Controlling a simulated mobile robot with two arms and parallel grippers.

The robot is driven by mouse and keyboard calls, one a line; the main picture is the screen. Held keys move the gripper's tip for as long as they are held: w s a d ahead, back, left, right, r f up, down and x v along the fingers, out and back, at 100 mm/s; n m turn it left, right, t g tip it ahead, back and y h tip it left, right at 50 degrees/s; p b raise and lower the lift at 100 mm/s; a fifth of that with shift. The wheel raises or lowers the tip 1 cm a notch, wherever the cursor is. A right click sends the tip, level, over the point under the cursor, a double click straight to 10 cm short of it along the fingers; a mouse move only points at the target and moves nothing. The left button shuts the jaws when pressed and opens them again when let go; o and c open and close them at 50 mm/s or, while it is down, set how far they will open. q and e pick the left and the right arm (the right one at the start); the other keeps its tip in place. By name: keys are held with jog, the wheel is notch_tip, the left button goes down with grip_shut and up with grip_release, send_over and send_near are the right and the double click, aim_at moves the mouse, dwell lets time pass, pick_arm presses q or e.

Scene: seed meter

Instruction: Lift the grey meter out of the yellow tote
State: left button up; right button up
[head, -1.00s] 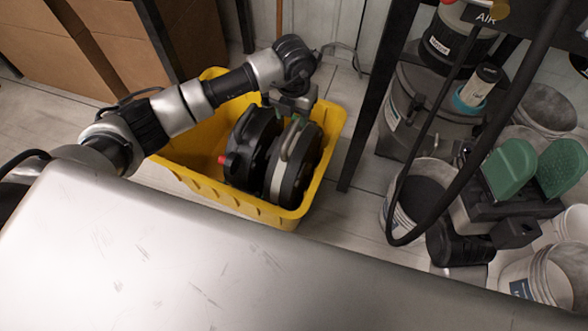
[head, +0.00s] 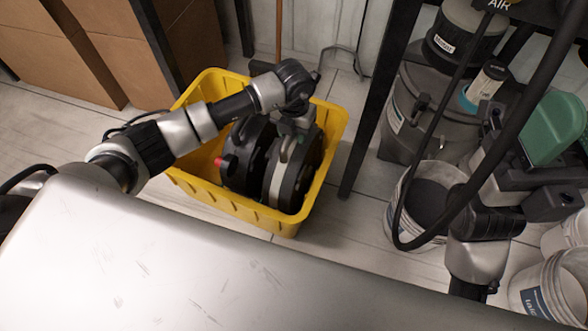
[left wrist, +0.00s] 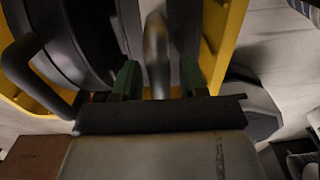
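The grey meter (head: 277,184), a round drum with a pale band, stands on edge in the right part of the yellow tote (head: 206,87). My left gripper (head: 293,134) reaches down over its top. In the left wrist view its green-padded fingers (left wrist: 159,78) stand on either side of the meter's grey handle (left wrist: 156,45), with a visible gap at each side, so it is open. My right gripper (head: 568,130) is at the right edge, partly cut off. One green finger shows clearly, and nothing is seen in it.
A black meter (head: 236,168) with a red knob stands close beside the grey one, on its left. A dark post (head: 362,130) rises right of the tote. Buckets (head: 425,195) and a hanging black hose (head: 472,188) are further right. Cardboard boxes (head: 100,50) stand behind left.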

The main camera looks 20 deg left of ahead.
pick_arm(q)
grip_shut()
dwell(1.1)
jog(key=shift+w+r, duration=0.2)
